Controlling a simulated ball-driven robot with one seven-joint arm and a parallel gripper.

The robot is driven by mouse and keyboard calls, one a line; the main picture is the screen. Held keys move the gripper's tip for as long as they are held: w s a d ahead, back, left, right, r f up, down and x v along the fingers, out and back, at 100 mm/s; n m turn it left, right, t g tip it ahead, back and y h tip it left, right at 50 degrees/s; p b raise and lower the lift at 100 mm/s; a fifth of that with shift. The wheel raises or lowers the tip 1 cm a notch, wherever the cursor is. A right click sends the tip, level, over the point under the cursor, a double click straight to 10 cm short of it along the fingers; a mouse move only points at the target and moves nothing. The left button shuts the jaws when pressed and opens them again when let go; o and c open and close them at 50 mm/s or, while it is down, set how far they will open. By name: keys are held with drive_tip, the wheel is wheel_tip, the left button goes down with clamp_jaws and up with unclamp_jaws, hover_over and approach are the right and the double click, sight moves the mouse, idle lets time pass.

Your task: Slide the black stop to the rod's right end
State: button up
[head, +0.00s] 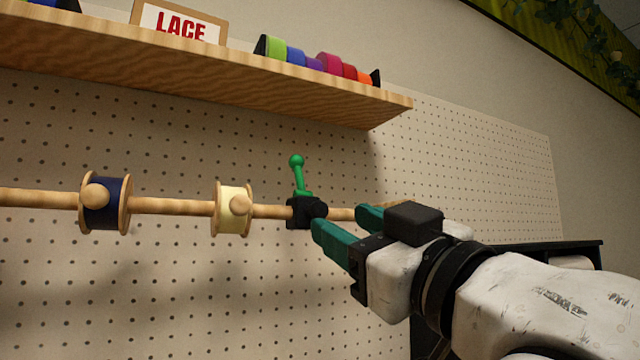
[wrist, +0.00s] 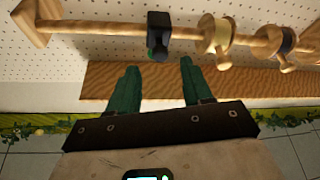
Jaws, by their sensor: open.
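The black stop (head: 302,213) sits on the wooden rod (head: 170,206), right of a cream spool. A green lever with a ball end (head: 297,162) points up from the stop. In the wrist view the stop (wrist: 158,30) is ahead of the fingers, with green showing at its lower side. My gripper (head: 343,220) is open, its teal fingers apart just in front of and right of the stop. It also shows in the wrist view (wrist: 158,72), with nothing between the fingers. The rod's end bracket (wrist: 35,20) shows in the wrist view; in the head view my gripper mostly hides that end.
The cream spool (head: 233,208) and a navy spool (head: 105,204) are on the rod to the left. A wooden shelf (head: 200,75) with a LACE sign (head: 181,27) and ribbon rolls (head: 328,63) is above. A pegboard (head: 150,270) stands behind. Bare rod lies between stop and bracket.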

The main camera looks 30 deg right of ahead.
sight(323, 212)
drive_tip(key=p+x, duration=0.1)
drive_tip(key=x, duration=0.5)
drive_tip(key=shift+w+r+p, duration=0.1)
drive_tip(key=shift+w+p, duration=0.1)
drive_tip(key=shift+p, duration=0.1)
clamp_jaws()
